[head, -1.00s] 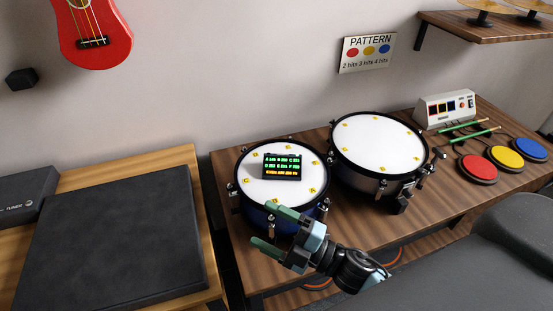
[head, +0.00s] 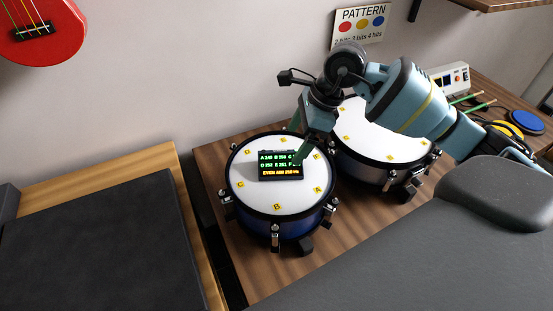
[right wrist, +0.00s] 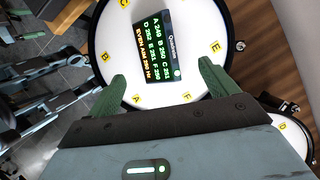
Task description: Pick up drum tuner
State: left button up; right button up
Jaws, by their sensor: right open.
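The drum tuner (head: 280,166), a small black box with a lit screen of green and amber text, lies on the white head of the left drum (head: 248,192). In the right wrist view the tuner (right wrist: 167,47) sits beyond and between the fingertips. I cannot tell whether a finger touches the tuner. My left gripper is not in view.
A second drum (head: 400,149) stands close on the right, partly behind my right arm. Yellow letter tags ring both drumheads. A dark flat pad (head: 90,240) lies on the left table. A pattern sign (head: 358,25) hangs on the wall behind.

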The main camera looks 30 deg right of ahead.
aim_at(284, 162)
jog(key=shift+x, duration=1.05)
jog(key=shift+f, duration=0.25)
jog(key=shift+s+p+x, duration=0.15)
jog(key=shift+p+x, duration=0.05)
jog(key=shift+x, duration=1.05)
jog(key=shift+s+p+x, duration=0.1)
jog(key=shift+p+x, duration=0.1)
jog(key=shift+x, duration=1.1)
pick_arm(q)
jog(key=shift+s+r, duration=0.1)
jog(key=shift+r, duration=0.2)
pick_arm(e)
jog(key=shift+a, duration=0.1)
jog(key=shift+c, duration=0.4)
jog(key=c, duration=1.1)
jog(key=shift+o, duration=0.2)
jog(key=shift+r, duration=0.1)
